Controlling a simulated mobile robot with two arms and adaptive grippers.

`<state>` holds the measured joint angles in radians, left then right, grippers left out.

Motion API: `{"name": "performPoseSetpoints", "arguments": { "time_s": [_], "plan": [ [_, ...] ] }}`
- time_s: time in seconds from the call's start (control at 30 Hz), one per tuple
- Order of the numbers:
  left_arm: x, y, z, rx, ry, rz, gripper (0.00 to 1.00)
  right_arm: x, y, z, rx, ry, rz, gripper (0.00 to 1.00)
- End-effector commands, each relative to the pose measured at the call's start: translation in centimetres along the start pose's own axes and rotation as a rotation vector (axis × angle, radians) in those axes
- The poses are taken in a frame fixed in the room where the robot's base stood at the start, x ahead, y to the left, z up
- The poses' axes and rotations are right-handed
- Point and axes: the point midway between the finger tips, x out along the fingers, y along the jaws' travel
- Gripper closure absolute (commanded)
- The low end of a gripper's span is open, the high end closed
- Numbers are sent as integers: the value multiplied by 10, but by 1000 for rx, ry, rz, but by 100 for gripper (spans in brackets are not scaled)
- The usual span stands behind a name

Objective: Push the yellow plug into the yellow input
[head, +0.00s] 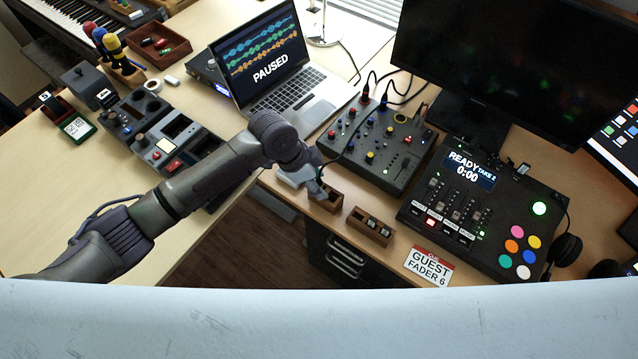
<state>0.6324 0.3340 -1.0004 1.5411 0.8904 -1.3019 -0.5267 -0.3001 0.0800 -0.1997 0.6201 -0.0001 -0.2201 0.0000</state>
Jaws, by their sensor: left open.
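The mixer (376,146) stands on the right desk, with a yellow-ringed round socket (400,119) near its top right that looks like the yellow input. Dark cables rise from red and blue plugs (384,104) along its back edge. My left gripper (316,192) is open, pointing down at a small wooden box (328,201) near the desk's front edge. A dark cable runs from the mixer area towards this gripper. I cannot make out a yellow plug; the gripper may hide it. My right gripper is not in view.
A second wooden box (371,226) with small dark items stands to the right. The fader console (478,215), monitor (490,60) and laptop (290,95) surround the mixer. A "GUEST FADER 6" card (429,266) lies at the front. An open floor gap (250,235) separates the desks.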

Motion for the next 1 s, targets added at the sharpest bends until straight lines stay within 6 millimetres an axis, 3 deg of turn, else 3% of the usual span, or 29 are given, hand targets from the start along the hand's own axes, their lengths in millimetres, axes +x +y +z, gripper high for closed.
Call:
{"name": "performPoseSetpoints", "arguments": {
  "time_s": [0.07,0.33,0.77,1.0],
  "plan": [
    [0,0,0,0,0,0,55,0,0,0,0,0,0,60],
    [0,0,0,0,0,0,100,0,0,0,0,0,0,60],
    [-6,0,-3,1,1,-1,100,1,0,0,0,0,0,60],
    [-40,-2,-17,4,3,-4,100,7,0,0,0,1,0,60]
  ]
}}
